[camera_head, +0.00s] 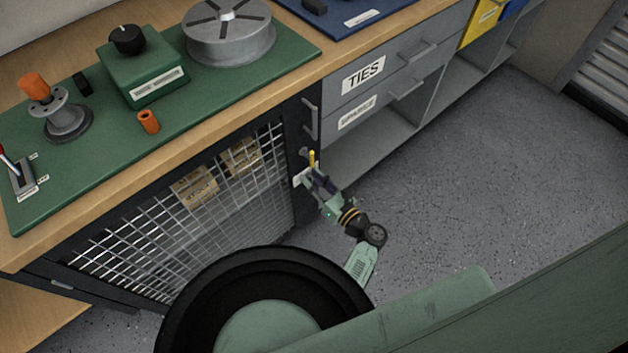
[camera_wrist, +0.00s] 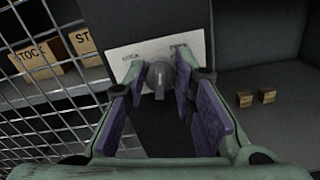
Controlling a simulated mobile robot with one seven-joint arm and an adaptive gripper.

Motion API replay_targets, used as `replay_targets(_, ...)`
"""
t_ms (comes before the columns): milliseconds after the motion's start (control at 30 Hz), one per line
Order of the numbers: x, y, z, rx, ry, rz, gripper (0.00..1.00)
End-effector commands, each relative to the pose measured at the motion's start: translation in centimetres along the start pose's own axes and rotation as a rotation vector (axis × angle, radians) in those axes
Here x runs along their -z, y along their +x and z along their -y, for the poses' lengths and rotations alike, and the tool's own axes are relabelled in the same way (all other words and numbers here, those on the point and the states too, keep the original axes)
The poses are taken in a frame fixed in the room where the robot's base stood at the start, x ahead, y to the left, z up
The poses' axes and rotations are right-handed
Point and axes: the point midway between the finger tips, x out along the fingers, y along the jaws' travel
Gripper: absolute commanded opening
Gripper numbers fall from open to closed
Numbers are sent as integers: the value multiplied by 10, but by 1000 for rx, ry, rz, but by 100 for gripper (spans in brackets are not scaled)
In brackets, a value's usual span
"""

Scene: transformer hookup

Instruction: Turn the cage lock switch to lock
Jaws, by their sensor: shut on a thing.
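The cage lock switch is a grey knob (camera_wrist: 159,80) on a white plate (camera_wrist: 125,54), right of the wire mesh in the wrist view. The knob's pointer faces down in that picture. Small lettering stands at the plate's upper left and upper right, too blurred to read surely. My gripper (camera_wrist: 161,72) has its green, purple-padded fingers on either side of the knob and is shut on it. In the head view my gripper (camera_head: 313,181) is at the front of the cabinet, and the plate (camera_head: 299,178) is partly hidden behind it.
The mesh cage (camera_head: 205,225) is left of my gripper, with cardboard boxes (camera_head: 195,187) inside. The green mat (camera_head: 215,86) on the bench carries several parts. Grey drawers (camera_head: 388,75) and an open shelf are to the right. The floor (camera_head: 480,180) there is clear.

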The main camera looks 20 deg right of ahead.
Motion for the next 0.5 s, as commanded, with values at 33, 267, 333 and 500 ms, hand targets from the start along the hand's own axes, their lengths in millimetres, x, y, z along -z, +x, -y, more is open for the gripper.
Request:
replay_targets(33, 2, 0, -1, -2, -43, 0, 0)
replay_targets(267, 2, 0, -2, -2, -262, 1, 0)
replay_targets(333, 3, 0, -2, -2, -328, 0, 0)
replay_targets(500, 4, 0, -3, -1, -490, 0, 0)
